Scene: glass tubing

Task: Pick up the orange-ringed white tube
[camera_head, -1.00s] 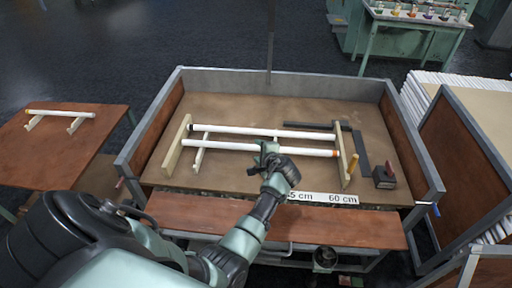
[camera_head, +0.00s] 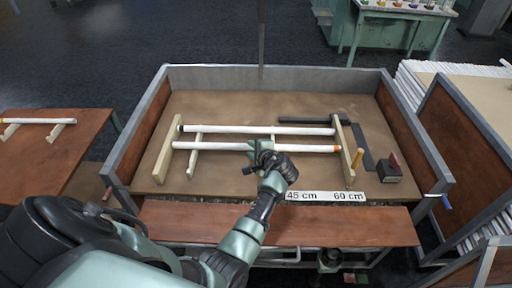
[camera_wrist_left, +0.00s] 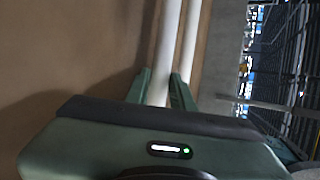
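The white tube (camera_head: 215,146) with an orange ring at its right end is the nearer of two tubes lying across the wooden rails in the bin. My left gripper (camera_head: 262,146) is at the middle of this tube. In the left wrist view, its two green fingers (camera_wrist_left: 161,86) stand on either side of the white tube (camera_wrist_left: 164,50), very close to it. I cannot tell whether they press on it. The tube appears level and at rail height. My right gripper is not in view.
A second white tube (camera_head: 230,129) lies parallel just behind. A dark block with a red part (camera_head: 391,171) sits further right. The bin (camera_head: 215,78) has raised walls; a side table (camera_head: 65,150) stands left.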

